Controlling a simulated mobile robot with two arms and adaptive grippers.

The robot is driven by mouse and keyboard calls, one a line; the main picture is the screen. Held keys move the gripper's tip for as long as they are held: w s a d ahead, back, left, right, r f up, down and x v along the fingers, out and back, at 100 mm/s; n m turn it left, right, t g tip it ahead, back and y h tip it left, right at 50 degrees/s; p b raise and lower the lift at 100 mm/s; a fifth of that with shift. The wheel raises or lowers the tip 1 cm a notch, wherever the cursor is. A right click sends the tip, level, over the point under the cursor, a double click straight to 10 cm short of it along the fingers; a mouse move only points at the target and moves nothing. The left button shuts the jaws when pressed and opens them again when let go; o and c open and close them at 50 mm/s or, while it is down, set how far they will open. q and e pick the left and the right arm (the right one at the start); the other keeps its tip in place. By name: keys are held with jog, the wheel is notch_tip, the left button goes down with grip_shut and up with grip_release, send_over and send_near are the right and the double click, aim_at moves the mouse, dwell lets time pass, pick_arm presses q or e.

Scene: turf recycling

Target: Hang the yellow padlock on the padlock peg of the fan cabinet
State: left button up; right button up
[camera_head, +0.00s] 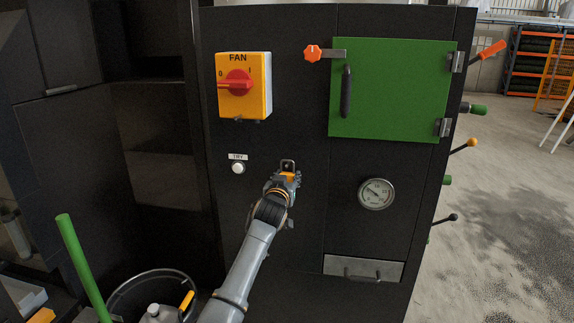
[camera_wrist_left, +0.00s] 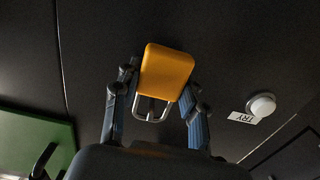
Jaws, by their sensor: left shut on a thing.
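My left gripper (camera_head: 284,182) reaches up in front of the black fan cabinet (camera_head: 300,120), right of the TRY button. It is shut on the yellow padlock (camera_head: 288,175), whose metal shackle points up in the head view. In the left wrist view, which looks upside down, the padlock (camera_wrist_left: 167,72) sits between the two fingers (camera_wrist_left: 160,88) and its shackle loop shows below the body. The shackle appears empty. I cannot make out the padlock peg in either view. My right gripper is not in view.
The yellow FAN switch box (camera_head: 244,85) with a red handle is above left. The white TRY button (camera_head: 238,168) is left of the gripper. A green door (camera_head: 390,90), a gauge (camera_head: 376,193) and a drawer (camera_head: 363,268) are to the right. A black bin (camera_head: 150,285) stands lower left.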

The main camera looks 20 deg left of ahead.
pick_arm(q)
jog(key=shift+a, duration=0.1)
dwell(0.6)
jog(key=o, duration=1.1)
jog(key=shift+w+f, duration=0.1)
jog(key=shift+o, duration=1)
jog(key=shift+w+f, duration=0.5)
jog(key=shift+s, duration=0.15)
